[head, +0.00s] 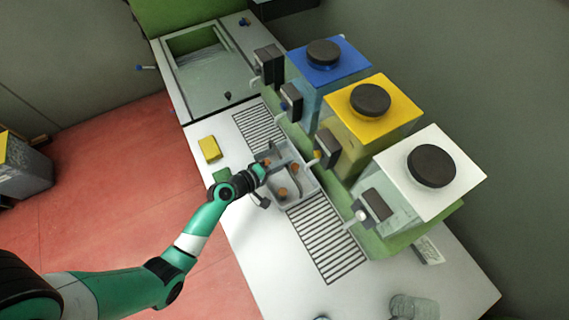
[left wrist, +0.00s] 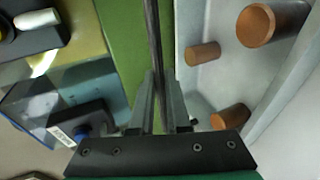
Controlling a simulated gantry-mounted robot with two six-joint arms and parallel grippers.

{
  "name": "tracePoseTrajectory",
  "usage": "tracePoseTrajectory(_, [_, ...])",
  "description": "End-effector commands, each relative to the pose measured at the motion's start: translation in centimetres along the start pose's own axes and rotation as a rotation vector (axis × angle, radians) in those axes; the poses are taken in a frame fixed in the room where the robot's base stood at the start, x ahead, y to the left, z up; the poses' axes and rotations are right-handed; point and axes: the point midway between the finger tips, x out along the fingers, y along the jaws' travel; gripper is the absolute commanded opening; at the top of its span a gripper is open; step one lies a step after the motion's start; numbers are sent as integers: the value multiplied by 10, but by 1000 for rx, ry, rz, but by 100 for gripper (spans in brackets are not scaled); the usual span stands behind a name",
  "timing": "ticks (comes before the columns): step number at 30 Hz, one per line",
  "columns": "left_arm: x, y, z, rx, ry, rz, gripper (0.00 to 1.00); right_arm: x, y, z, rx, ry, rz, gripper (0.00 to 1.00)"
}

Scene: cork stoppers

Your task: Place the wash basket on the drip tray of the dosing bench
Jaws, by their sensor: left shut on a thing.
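The wash basket (head: 305,190) is a grey open box with several brown cork stoppers (head: 282,192) in it. It covers the middle of the slatted drip tray (head: 325,240) of the dosing bench; whether it rests there or hangs just above, I cannot tell. My left gripper (head: 264,170) is at the basket's near-left side. My right gripper is not in view.
Blue (head: 330,62), yellow (head: 372,105) and white (head: 430,170) dispensers line the back of the bench. A sink (head: 205,75) is at the upper left. A yellow sponge (head: 209,148) and a green pad (head: 222,175) lie near the front edge. A clear glass (head: 413,307) lies at the lower right.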

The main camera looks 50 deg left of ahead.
Motion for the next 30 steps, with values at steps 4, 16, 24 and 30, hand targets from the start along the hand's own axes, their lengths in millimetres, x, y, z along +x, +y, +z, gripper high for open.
tracePoseTrajectory(4, [0, 3, -1, 1, 1, 3, 0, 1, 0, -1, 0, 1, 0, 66])
tracePoseTrajectory(16, [1, -2, 0, 0, 1, 1, 44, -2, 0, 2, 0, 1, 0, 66])
tracePoseTrajectory(24, [0, 0, 0, 0, 1, 1, 44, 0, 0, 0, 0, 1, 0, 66])
tracePoseTrajectory(30, [-26, 3, -1, -2, 4, -1, 44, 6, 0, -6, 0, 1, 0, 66])
